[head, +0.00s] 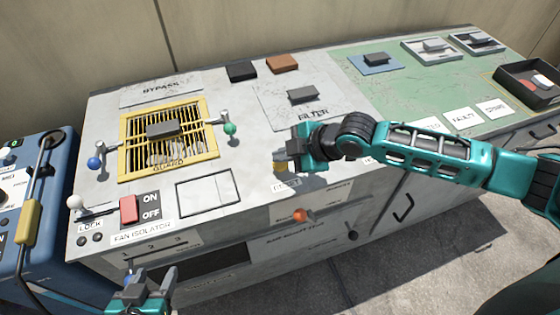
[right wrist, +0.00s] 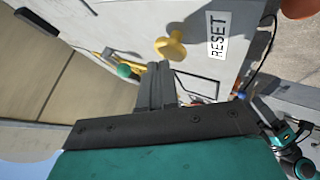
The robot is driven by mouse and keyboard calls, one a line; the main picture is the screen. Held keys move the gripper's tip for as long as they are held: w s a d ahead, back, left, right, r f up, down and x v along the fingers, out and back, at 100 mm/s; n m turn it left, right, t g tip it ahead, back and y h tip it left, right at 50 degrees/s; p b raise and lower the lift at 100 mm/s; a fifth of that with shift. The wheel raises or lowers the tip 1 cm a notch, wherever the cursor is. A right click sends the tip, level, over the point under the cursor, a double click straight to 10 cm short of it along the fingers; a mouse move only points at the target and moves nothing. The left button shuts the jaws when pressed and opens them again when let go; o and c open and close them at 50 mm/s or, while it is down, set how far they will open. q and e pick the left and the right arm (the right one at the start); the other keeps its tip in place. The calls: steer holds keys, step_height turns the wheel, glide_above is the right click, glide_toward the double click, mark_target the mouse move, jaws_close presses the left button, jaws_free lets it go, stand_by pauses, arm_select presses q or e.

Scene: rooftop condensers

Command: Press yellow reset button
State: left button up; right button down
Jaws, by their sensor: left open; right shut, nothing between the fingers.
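The yellow reset button (right wrist: 172,46) is a mushroom-shaped knob on the grey panel, beside a white RESET label (right wrist: 217,35) in the right wrist view. In the head view a little of the yellow button (head: 279,168) shows beside my right gripper (head: 284,160), which partly covers it. My right gripper is shut and empty, and in the right wrist view its fingertips (right wrist: 158,66) appear close to the button; I cannot tell whether they touch. My left gripper (head: 140,284) is open and empty at the lower left, in front of the cabinet.
A yellow guard grille (head: 168,141) with blue and green knobs sits left on the cabinet top. A red switch (head: 129,209) and an orange knob (head: 301,215) are nearer the front. A grey filter handle (head: 303,95) lies behind my right gripper. A dark tray (head: 528,84) stands far right.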

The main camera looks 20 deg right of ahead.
mark_target(283, 165)
steer(key=shift+f+b, duration=0.4)
steer(key=shift+f, duration=0.45)
stand_by(0.8)
steer(key=shift+r, duration=0.15)
steer(key=shift+r+p, duration=0.4)
steer(key=shift+p, duration=0.15)
steer(key=shift+r+p, duration=0.75)
steer(key=shift+p, duration=0.05)
step_height(283, 165, up, 5)
steer(key=p, duration=0.5)
stand_by(0.4)
